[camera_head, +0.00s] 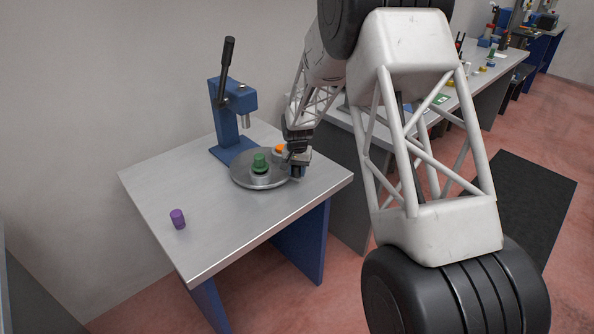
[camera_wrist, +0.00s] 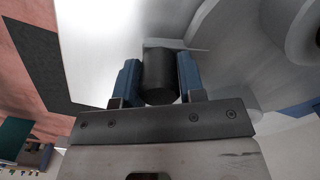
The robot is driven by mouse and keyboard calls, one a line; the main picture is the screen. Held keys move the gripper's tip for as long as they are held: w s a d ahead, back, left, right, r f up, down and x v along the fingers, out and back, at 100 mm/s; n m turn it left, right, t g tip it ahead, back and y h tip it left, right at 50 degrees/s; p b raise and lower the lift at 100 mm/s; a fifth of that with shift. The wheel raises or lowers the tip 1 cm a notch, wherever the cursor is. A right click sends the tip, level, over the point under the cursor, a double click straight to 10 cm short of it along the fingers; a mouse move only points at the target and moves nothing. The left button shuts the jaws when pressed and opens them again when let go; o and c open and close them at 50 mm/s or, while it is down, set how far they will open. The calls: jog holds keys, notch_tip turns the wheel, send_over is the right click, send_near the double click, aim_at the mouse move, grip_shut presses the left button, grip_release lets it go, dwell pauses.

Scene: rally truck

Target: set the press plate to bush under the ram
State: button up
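The blue arbor press (camera_head: 232,120) stands at the back of the table, its ram (camera_head: 244,122) pointing down above the far side of the round grey press plate (camera_head: 243,181). On the plate, a green piece (camera_head: 260,163) sits on a grey seat toward the near side. An orange piece (camera_head: 279,149) is at the back right, partly hidden by my arm. My gripper (camera_head: 298,170) is at the plate's right edge. In the wrist view its blue fingers (camera_wrist: 158,80) close on both sides of a dark cylindrical knob (camera_wrist: 160,76), beside the plate's rim (camera_wrist: 205,58).
A purple cylinder (camera_head: 178,218) stands alone at the front left of the metal table (camera_head: 225,225). The table is bare between it and the plate. Another bench (camera_head: 490,62) with small parts runs behind my arm at the right.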

grip_shut()
